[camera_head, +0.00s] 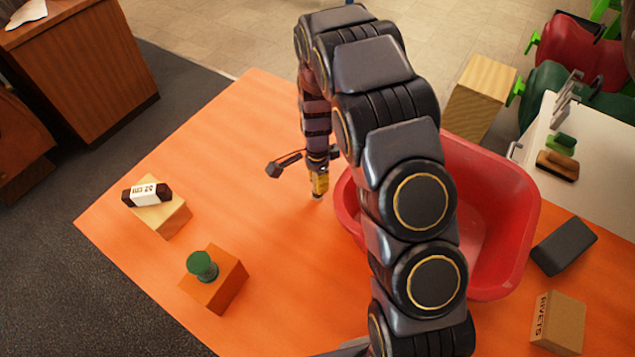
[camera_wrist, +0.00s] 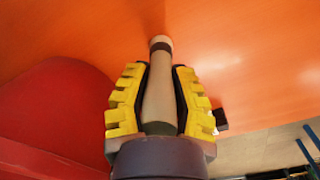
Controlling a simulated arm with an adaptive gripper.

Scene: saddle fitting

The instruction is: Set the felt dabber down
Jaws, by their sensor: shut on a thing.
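My gripper (camera_head: 319,182) is shut on the felt dabber (camera_wrist: 158,95), left of the red tub in the head view. In the wrist view, the dabber has a pale wooden handle, a dark band and a light tip. The yellow fingers (camera_wrist: 160,88) lie on both sides of the handle. The tip points down at the orange tabletop (camera_head: 255,180); I cannot tell whether it touches. In the head view, my gripper hides most of the dabber and only its tip (camera_head: 317,197) shows.
A red tub (camera_head: 515,220) stands right of my gripper, partly behind my arm. At left are a wooden block (camera_head: 172,220) bearing a "52 cm" piece (camera_head: 147,194) and a brown block (camera_head: 222,286) bearing a green knob (camera_head: 202,265). Open orange tabletop lies between.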

